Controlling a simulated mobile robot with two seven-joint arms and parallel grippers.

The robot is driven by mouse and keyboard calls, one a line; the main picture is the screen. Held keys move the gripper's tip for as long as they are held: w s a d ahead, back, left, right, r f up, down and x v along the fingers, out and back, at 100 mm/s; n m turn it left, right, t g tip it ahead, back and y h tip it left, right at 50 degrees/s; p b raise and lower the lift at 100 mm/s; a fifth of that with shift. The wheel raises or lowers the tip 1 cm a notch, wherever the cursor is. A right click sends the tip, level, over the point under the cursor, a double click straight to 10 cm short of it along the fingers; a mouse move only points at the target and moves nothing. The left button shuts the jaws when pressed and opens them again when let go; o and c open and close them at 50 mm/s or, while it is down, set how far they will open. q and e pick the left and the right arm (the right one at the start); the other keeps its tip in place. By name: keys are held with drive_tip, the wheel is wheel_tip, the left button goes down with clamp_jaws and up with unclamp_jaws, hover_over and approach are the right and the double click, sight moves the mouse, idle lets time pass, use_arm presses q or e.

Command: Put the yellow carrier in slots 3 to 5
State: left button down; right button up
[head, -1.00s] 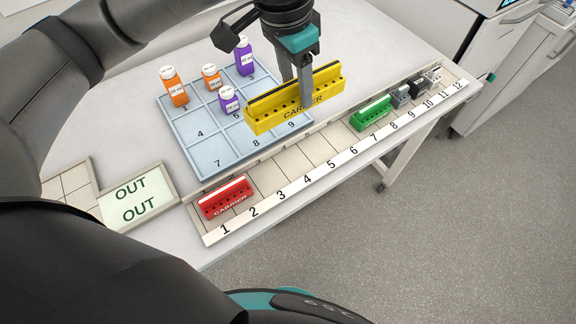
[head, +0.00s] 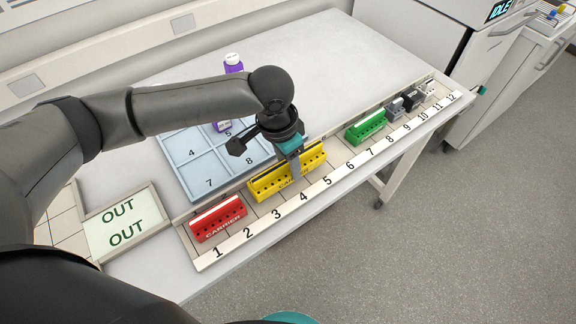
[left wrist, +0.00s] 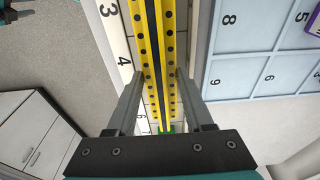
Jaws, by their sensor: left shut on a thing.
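The yellow carrier (head: 262,189) is a long block with a row of dark holes, lined up along the numbered rail (head: 262,226) at slots 3 to 5. I cannot tell whether it rests on the rail or hangs just above it. My left gripper (head: 295,170) is over its middle and shut on it, hiding part of its lettering. In the left wrist view the yellow carrier (left wrist: 139,30) runs lengthwise between the two fingers of my left gripper (left wrist: 157,88).
A red carrier (head: 218,222) stands at slots 1 and 2, left of the yellow one. A green carrier (head: 366,127) and small grey and black blocks (head: 400,107) sit farther right. The blue tray (head: 190,172) lies behind, partly covered by my arm.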

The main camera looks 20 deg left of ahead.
sight(281, 165)
use_arm(q)
drive_tip(key=shift+f, duration=0.85)
drive_tip(key=shift+c, duration=1.4)
unclamp_jaws()
drive_tip(key=shift+f, duration=0.1)
drive_tip(key=r, duration=0.4)
drive_tip(key=s+r+p, duration=0.1)
drive_tip(key=r, duration=0.3)
drive_tip(key=a+r+p, duration=0.1)
drive_tip(key=r, duration=0.3)
drive_tip(key=shift+s+r, duration=0.1)
drive_tip(key=shift+s, duration=0.15)
